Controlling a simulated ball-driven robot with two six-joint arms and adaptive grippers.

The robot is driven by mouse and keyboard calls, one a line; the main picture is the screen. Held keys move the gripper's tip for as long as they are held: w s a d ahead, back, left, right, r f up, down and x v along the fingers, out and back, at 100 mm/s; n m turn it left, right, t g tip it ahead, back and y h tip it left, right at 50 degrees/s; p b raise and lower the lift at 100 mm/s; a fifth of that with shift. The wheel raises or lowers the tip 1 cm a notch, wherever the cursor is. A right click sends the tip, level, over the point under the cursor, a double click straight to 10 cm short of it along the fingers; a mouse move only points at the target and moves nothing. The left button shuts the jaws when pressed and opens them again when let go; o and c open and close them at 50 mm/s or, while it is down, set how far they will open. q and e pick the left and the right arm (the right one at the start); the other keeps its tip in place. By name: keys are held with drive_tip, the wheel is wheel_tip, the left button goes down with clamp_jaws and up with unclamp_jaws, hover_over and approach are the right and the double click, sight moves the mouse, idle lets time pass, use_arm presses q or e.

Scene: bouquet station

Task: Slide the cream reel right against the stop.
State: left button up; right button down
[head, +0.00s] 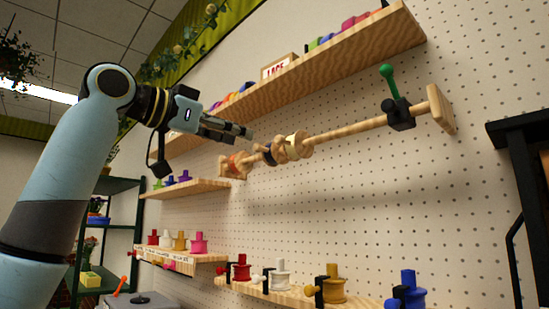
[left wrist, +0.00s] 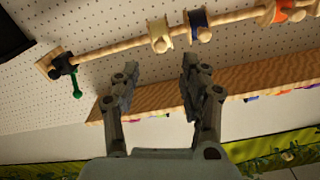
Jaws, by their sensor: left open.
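The cream reel (head: 294,146) sits on a wooden rod (head: 345,130) fixed along the pegboard wall. It is the rightmost reel, beside a dark blue reel (head: 268,154). The stop (head: 398,113), a black clamp with a green handle (head: 388,78), is near the rod's right end, with bare rod between. My left gripper (head: 241,131) is left of the cream reel and apart from it. In the left wrist view its two fingers (left wrist: 155,82) are spread and empty, with the cream reel (left wrist: 160,35) beyond them. My right gripper is not in view.
An orange reel (head: 236,164) is at the rod's left end. A wooden shelf (head: 330,55) with coloured spools runs above the rod. Lower shelves (head: 185,188) hold more spools. A dark frame (head: 515,128) stands at the far right.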

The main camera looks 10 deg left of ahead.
sight(276, 140)
use_arm(q)
drive_tip(key=p+x, duration=0.1)
drive_tip(key=x, duration=0.2)
drive_tip(key=r+p+x, duration=0.1)
drive_tip(key=x, duration=0.2)
drive_tip(key=p+x, duration=0.1)
drive_tip(key=x, duration=0.2)
drive_tip(key=shift+w+d+r, duration=0.2)
drive_tip(key=shift+w+d, duration=0.05)
drive_tip(key=shift+d, duration=0.05)
drive_tip(key=shift+w+d+f, duration=0.1)
drive_tip(key=shift+w+d, duration=0.15)
drive_tip(key=shift+w, duration=0.15)
clamp_jaws()
